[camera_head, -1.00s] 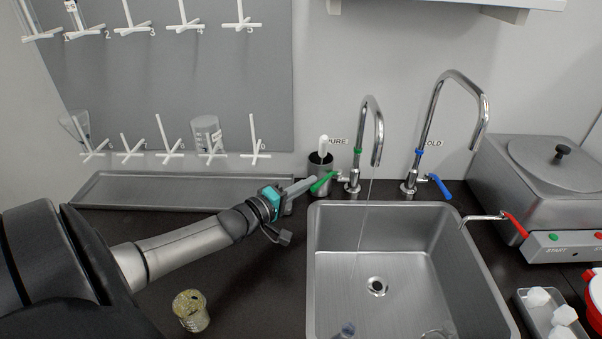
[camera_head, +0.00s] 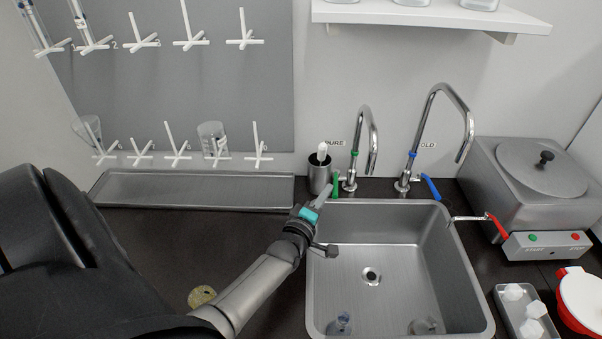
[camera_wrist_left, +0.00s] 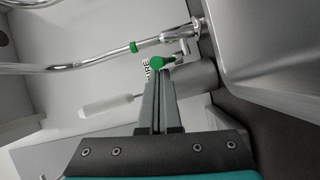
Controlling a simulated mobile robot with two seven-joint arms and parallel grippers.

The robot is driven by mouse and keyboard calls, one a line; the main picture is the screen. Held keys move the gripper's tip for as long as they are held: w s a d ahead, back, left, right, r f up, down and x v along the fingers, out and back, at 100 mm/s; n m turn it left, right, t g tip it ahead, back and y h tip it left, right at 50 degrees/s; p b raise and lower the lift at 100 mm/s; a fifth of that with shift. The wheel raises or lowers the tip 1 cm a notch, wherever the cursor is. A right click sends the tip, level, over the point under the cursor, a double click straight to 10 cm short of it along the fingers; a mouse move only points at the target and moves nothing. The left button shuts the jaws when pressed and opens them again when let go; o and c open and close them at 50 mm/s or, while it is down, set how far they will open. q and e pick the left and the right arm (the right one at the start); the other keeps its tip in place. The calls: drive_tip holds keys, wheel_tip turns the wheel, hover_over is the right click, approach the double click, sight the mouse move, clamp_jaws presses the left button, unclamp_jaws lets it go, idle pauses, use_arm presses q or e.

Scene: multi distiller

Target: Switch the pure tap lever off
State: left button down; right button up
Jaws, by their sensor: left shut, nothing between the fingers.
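The pure tap (camera_head: 353,160) is a chrome gooseneck with a green ring, behind the sink's left back corner. Its green lever (camera_head: 336,184) sits at its left side and points roughly along the line of sight. No water stream shows under its spout. My left gripper (camera_head: 327,190) is shut and empty, its tips at or very near the lever. In the left wrist view, the tap (camera_wrist_left: 175,36) and green lever (camera_wrist_left: 164,62) lie just beyond the closed fingers (camera_wrist_left: 158,85); whether they touch is unclear. My right gripper is out of view.
The cold tap (camera_head: 412,165) with a blue lever stands to the right. The sink (camera_head: 430,270) holds glassware. A steel tray (camera_head: 190,190) lies at left; a steel bath (camera_head: 530,175) stands right.

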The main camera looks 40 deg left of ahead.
use_arm(q)
drive_tip(key=shift+w+d, duration=0.25)
drive_tip(key=shift+d, duration=0.4)
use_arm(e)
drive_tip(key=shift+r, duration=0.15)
use_arm(q)
drive_tip(key=shift+w+d, duration=0.1)
drive_tip(key=shift+d, duration=0.1)
drive_tip(key=shift+r, duration=0.1)
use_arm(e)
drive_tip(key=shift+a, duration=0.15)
